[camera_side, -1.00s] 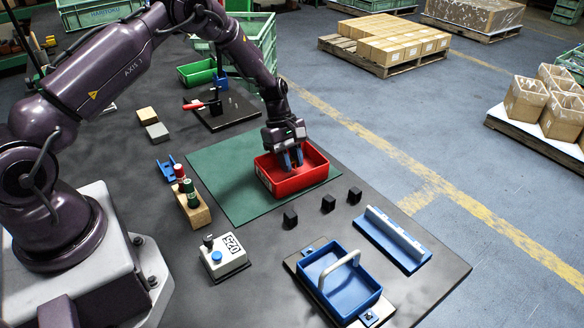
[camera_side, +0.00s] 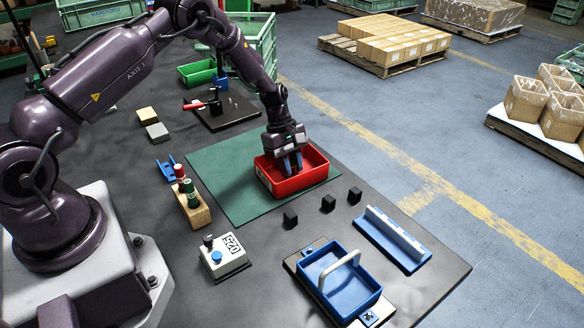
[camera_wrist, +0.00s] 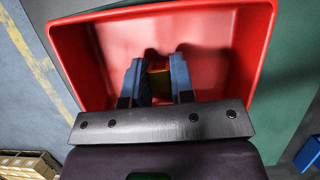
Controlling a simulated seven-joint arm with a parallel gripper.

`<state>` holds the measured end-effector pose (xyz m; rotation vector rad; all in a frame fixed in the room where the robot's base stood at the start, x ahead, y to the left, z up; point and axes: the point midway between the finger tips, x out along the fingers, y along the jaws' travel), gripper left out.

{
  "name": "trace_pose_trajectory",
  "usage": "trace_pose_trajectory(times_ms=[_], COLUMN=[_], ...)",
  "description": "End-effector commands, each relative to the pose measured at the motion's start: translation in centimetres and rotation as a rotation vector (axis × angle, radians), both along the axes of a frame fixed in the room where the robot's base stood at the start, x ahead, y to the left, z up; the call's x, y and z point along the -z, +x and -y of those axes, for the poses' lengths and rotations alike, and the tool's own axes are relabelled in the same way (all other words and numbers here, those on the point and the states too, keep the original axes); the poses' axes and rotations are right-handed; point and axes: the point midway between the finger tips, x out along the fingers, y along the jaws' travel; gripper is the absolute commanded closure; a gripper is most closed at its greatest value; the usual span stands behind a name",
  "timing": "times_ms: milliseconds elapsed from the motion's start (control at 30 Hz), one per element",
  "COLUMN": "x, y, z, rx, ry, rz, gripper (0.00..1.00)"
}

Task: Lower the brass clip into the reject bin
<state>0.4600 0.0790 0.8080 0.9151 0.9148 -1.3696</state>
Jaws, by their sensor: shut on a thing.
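The red reject bin (camera_side: 311,183) stands on the green mat (camera_side: 222,177); its red wall also fills much of the wrist view (camera_wrist: 215,38). My gripper (camera_side: 292,164) points down into the bin, its blue fingers partly below the rim. In the wrist view my gripper (camera_wrist: 158,72) is shut on the brass clip (camera_wrist: 159,70), which shows as a small yellowish piece between the fingers. The fingers hide most of the clip. I cannot tell whether the clip touches the bin floor. In the side view the clip is not clearly seen.
Several small black blocks (camera_side: 328,203) stand in front of the bin. A blue tray with a white handle (camera_side: 357,298) and a blue rail (camera_side: 392,238) are at the lower right. A wooden block with capped bottles (camera_side: 197,214) stands left of the mat.

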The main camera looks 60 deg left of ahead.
Motion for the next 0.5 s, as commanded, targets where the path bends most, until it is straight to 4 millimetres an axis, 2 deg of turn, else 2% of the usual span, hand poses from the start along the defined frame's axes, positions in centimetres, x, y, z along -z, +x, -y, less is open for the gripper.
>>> trace_pose_trajectory(times_ms=[100, 133, 233, 500], x=[0.01, 0.01, 0.01, -0.06], y=[0.00, 0.00, -0.01, -0.01], z=[0.00, 0.00, 0.01, -0.03], rx=[0.000, 0.000, 0.000, 0.000], ry=[0.000, 0.000, 0.000, 0.001], rz=[0.000, 0.000, 0.000, 0.000], gripper=[1.00, 0.70, 0.47, 0.47])
